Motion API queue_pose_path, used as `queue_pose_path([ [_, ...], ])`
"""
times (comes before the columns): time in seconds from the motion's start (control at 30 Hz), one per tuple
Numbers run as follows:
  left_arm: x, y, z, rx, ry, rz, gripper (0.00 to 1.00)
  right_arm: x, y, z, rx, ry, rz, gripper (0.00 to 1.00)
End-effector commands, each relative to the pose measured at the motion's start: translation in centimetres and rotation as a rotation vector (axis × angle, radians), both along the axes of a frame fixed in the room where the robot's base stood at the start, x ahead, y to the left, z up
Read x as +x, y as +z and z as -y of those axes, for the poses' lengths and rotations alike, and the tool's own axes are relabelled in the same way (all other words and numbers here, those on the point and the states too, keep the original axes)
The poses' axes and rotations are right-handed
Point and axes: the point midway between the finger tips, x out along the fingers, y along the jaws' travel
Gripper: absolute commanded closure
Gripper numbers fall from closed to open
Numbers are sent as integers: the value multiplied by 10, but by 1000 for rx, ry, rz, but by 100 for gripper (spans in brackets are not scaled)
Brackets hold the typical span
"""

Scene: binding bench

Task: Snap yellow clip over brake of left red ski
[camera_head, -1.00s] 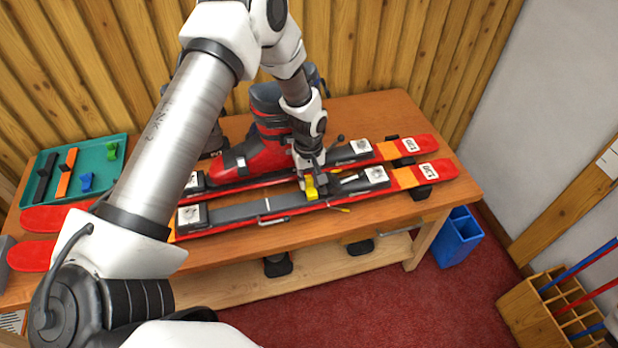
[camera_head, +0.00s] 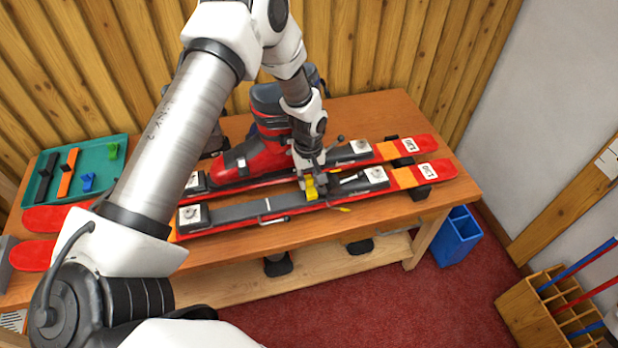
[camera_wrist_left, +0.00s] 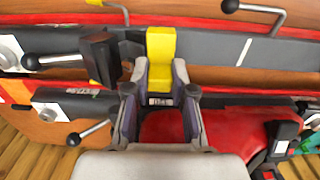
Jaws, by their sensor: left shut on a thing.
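Two red skis lie side by side on the wooden bench. The near ski (camera_head: 250,211) has a grey binding, and the far ski (camera_head: 250,184) has a red boot (camera_head: 245,158) standing on it. My left gripper (camera_head: 311,180) points down at the near ski, shut on the yellow clip (camera_head: 311,189). In the left wrist view the clip (camera_wrist_left: 161,45) shows beyond the fingers (camera_wrist_left: 160,75), against the grey binding part beside a black upright brake piece (camera_wrist_left: 100,57). Whether the clip sits around the brake cannot be told. My right gripper is not in view.
A green tray (camera_head: 124,146) with black, orange, blue and green pieces sits at the bench's left. Metal levers with black knobs (camera_wrist_left: 75,139) stick out near the gripper. A blue bin (camera_head: 458,238) and a wooden rack (camera_head: 520,310) stand on the floor at right.

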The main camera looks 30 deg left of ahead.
Motion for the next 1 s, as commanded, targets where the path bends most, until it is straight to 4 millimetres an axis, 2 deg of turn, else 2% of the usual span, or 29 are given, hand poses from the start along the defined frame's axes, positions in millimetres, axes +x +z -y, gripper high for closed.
queue_pose_path([
  [1.0, 0, -22, 0, 0, -1, 0, 100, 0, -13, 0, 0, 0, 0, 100],
])
